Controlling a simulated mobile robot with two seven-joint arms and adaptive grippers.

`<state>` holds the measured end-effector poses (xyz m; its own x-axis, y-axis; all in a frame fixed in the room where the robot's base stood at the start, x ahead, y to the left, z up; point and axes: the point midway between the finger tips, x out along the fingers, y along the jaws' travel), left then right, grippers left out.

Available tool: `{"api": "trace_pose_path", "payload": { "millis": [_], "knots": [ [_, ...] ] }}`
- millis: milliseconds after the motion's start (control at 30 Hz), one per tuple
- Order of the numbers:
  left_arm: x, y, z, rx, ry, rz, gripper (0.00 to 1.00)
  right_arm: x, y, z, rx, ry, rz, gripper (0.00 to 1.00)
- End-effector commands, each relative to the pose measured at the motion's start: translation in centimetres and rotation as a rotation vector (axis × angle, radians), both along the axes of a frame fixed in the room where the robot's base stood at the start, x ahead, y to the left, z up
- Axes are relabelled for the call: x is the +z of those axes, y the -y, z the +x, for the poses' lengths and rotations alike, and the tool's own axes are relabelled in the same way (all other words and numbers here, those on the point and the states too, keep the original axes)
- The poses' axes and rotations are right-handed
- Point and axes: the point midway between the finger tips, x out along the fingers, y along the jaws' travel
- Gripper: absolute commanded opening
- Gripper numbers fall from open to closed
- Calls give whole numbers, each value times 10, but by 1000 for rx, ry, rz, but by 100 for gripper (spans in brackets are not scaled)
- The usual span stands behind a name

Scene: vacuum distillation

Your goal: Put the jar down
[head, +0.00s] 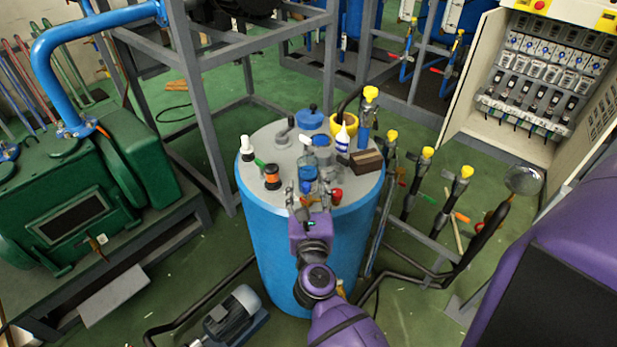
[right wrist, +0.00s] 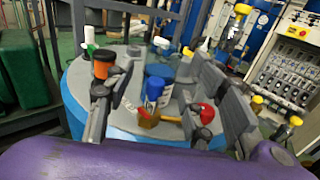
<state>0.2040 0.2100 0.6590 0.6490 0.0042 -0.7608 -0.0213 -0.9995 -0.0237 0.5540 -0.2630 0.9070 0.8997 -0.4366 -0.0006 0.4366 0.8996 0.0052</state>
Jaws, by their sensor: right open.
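A small jar with a blue top and white label (right wrist: 152,92) stands upright on the round top of the blue tank (head: 310,240). In the right wrist view it sits between the fingers of my right gripper (right wrist: 165,105), with gaps to both sides. In the head view the right gripper (head: 305,192) is open at the near edge of the tank top, with its fingers partly hiding the jar. My left gripper is not in view.
The tank top is crowded. An orange-and-black spool-like item (head: 272,177) is left of the gripper and a red-ended item (head: 336,195) right. Yellow-topped valves (head: 427,153) are at the right.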

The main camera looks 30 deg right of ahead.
Motion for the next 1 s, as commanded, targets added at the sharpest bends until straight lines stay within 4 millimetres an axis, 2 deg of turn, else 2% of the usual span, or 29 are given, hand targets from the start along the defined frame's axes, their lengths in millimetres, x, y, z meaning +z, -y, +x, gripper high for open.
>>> {"api": "trace_pose_path", "payload": {
  "millis": [400, 733, 1000],
  "knots": [
    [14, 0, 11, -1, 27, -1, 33, -6, 27, 49, 1, 2, -8, 50],
    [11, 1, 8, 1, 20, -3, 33, -8, 31, 55, 1, -2, -6, 50],
    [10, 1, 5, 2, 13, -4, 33, -8, 30, 55, 1, -2, -6, 14]
  ]
}}
